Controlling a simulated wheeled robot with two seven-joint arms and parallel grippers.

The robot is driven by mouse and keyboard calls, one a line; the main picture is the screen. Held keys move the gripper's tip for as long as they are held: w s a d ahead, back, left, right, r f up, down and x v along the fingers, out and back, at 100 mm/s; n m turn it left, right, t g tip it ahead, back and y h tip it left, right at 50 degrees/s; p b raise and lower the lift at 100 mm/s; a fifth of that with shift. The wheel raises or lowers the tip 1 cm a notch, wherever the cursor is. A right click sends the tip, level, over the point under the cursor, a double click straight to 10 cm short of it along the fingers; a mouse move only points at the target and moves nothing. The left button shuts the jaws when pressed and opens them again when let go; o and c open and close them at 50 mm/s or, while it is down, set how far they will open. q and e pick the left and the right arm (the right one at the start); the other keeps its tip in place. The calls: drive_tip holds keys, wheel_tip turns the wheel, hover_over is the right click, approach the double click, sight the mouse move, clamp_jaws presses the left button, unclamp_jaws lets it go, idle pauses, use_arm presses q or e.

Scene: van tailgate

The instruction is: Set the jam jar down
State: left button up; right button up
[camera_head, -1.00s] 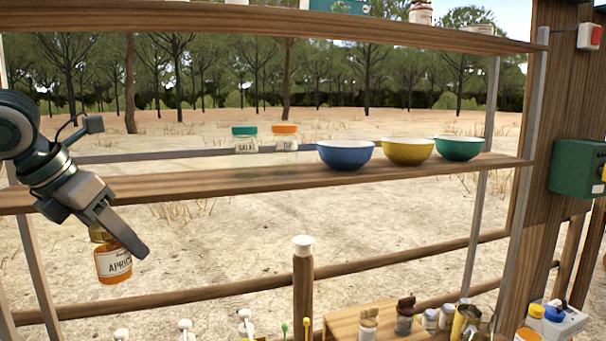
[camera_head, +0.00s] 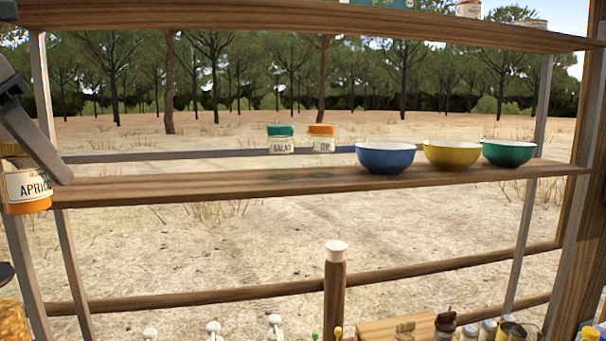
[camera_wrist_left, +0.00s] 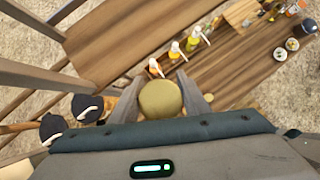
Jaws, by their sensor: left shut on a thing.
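The jam jar (camera_head: 28,190) has an orange body, a gold lid and a label reading "APRIC". It is at the far left of the head view, upright, partly cut off by the frame edge and partly covered by my gripper. My left gripper (camera_head: 40,150) is shut on it and holds it in the air at about the height of the middle shelf's left end. In the left wrist view the round gold lid (camera_wrist_left: 160,99) sits between the two fingers (camera_wrist_left: 161,92). My right gripper does not show.
The middle shelf (camera_head: 230,186) carries a salad jar (camera_head: 281,146), a dip jar (camera_head: 322,144), and blue (camera_head: 386,158), yellow (camera_head: 451,155) and green bowls (camera_head: 508,153). Its left part is bare. Several bottles and jars crowd the lower right.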

use_arm(q)
drive_tip(key=shift+w, duration=0.15)
idle(0.3)
drive_tip(key=w+d+p, duration=0.1)
drive_tip(key=w, duration=0.3)
drive_tip(key=w+d+p, duration=0.1)
drive_tip(key=w+p, duration=0.1)
drive_tip(key=w, duration=0.2)
drive_tip(key=w+d+p, duration=0.1)
drive_tip(key=w+p, duration=0.1)
drive_tip(key=w, duration=0.2)
drive_tip(key=shift+w+d+r, duration=0.1)
drive_tip(key=shift+d+r, duration=0.05)
drive_tip(key=shift+w+d+f, duration=0.1)
drive_tip(key=shift+w+f, duration=0.1)
drive_tip(key=shift+w, duration=0.15)
drive_tip(key=shift+r, duration=0.1)
